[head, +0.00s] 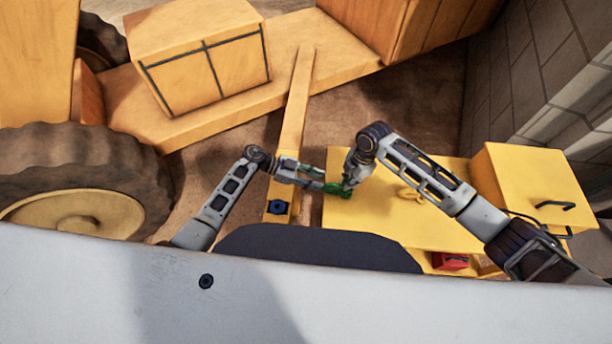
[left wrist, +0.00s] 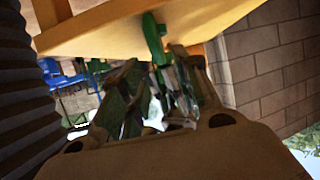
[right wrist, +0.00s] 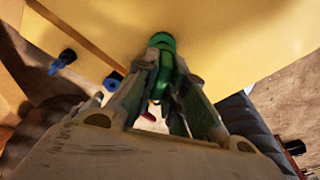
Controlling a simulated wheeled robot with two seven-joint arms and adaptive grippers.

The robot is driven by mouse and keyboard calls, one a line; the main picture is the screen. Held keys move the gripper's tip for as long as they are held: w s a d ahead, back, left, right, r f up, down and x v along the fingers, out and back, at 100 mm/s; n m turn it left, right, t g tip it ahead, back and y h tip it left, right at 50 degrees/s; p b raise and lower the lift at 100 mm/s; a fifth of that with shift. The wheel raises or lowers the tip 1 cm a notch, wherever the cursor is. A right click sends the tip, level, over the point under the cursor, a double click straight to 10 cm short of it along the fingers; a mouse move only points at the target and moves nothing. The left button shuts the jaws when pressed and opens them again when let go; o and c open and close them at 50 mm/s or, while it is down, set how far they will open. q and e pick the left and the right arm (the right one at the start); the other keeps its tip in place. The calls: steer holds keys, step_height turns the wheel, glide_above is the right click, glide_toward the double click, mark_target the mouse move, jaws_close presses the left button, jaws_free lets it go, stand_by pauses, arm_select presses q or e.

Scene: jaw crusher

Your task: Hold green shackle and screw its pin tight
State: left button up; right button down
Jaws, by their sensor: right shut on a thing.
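The green shackle (head: 333,190) is small and partly hidden between my two grippers, near the left edge of the yellow top. My right gripper (head: 346,186) is shut on it; in the right wrist view the green shackle (right wrist: 161,42) sits between the fingertips. My left gripper (head: 321,180) comes from the left with its fingers apart, close to the shackle. In the left wrist view a green part of the shackle (left wrist: 154,38) shows at the tips, with gaps beside it. I cannot make out the pin or its thread.
The yellow top (head: 365,217) lies under the grippers, with a yellow lug (head: 409,191) on it. A yellow box (head: 525,185) with a dark handle stands at right. A yellow beam (head: 294,120) with a dark blue bolt (head: 277,207) is at left. A red item (head: 450,261) sits below.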

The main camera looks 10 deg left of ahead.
mark_target(331, 184)
arm_select(q)
steer(key=shift+x, duration=2.25)
jaws_close()
